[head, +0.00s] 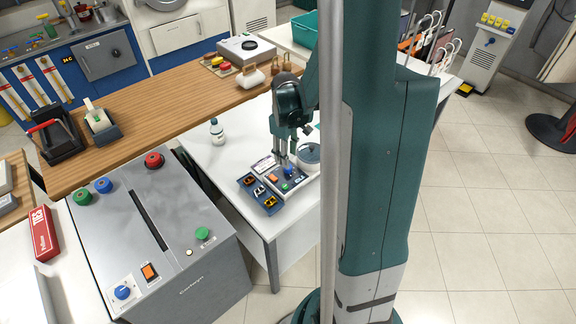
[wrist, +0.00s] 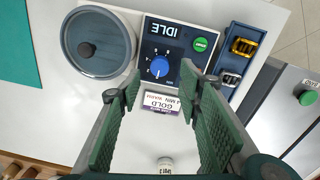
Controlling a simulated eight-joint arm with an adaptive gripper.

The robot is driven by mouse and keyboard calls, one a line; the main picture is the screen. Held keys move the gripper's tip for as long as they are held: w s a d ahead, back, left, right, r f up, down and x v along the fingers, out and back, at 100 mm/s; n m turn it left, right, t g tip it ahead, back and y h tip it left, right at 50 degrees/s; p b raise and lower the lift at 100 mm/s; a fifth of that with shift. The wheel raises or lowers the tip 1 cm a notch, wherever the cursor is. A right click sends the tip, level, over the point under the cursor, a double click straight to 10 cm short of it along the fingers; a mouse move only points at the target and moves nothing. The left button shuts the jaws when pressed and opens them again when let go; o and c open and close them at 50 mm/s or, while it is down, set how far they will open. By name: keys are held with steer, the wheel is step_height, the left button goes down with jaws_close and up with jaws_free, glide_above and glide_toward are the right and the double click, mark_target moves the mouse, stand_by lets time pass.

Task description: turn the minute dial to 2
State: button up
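The minute dial (wrist: 160,67) is a round blue knob with a white mark, on a dark panel that reads IDLE, upside down in the wrist view. Small numbers ring it; I cannot read clearly which one the mark faces. In the head view the blue dial (head: 289,171) shows just below my gripper. My gripper (wrist: 158,92) is open and empty, its two green padded fingers wide apart. In the wrist view the dial lies beyond and between the fingertips, and I see no contact. My gripper (head: 284,160) hangs over the white table in the head view.
A grey round lidded pot (wrist: 97,42) and a green button (wrist: 200,45) flank the dial. A GOLD card (wrist: 161,103) lies in front of the panel. A blue tray (head: 247,181) holds small items. A white bottle (head: 217,133) stands behind left. A large grey machine (head: 190,285) stands left.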

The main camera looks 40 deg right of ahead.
steer(key=shift+d+f+b, duration=0.1)
steer(key=shift+f+b, duration=0.25)
steer(key=shift+f, duration=2.8)
steer(key=c, duration=0.9)
